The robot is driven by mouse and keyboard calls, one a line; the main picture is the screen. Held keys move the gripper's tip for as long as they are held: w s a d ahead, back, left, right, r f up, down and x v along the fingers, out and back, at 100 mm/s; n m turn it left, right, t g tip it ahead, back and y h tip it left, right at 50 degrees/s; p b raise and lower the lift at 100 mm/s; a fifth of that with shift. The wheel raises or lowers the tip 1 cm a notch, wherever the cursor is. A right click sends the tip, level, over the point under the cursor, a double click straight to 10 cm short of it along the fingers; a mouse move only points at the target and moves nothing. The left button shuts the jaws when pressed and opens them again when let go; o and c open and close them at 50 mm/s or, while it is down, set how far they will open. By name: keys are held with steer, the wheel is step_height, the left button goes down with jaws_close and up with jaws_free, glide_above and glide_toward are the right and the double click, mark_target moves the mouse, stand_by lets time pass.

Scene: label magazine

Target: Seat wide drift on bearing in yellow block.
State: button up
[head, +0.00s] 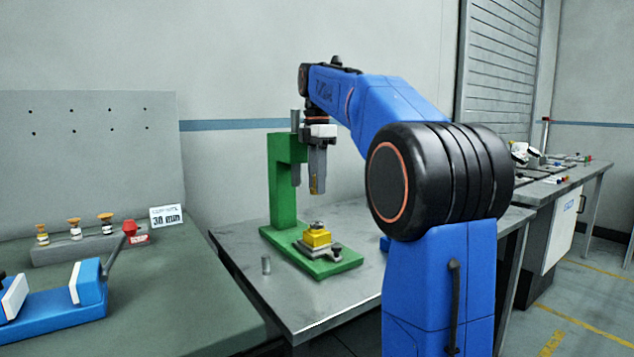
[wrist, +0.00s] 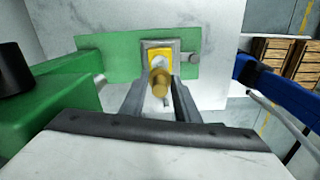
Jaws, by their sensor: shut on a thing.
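My gripper (head: 318,186) hangs above the green press base, fingers pointing down. It is shut on a brass-coloured drift (wrist: 160,84), whose round end shows between the fingers in the wrist view. In the head view the fingers hide most of it. The yellow block (head: 317,239) sits on the press base below, apart from the drift. A small grey part, seemingly the bearing (head: 317,225), shows on top of the block.
The green press column (head: 283,180) and its grey ram (head: 296,150) stand just left of my gripper. A small grey cylinder (head: 266,265) stands on the table's left side. On the left bench are a rack (head: 75,250) with several brass-topped pieces, a "30 mm" sign (head: 166,215) and a blue vise (head: 88,283).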

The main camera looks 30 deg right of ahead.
steer(key=shift+f, duration=0.1)
glide_above(317, 223)
steer(key=shift+w+f, duration=0.1)
steer(key=shift+f, duration=2.7)
steer(key=shift+f, duration=1.2)
steer(key=o, duration=1.2)
steer(key=shift+c, duration=0.2)
step_height(317, 223, up, 17)
steer(key=shift+r, duration=0.2)
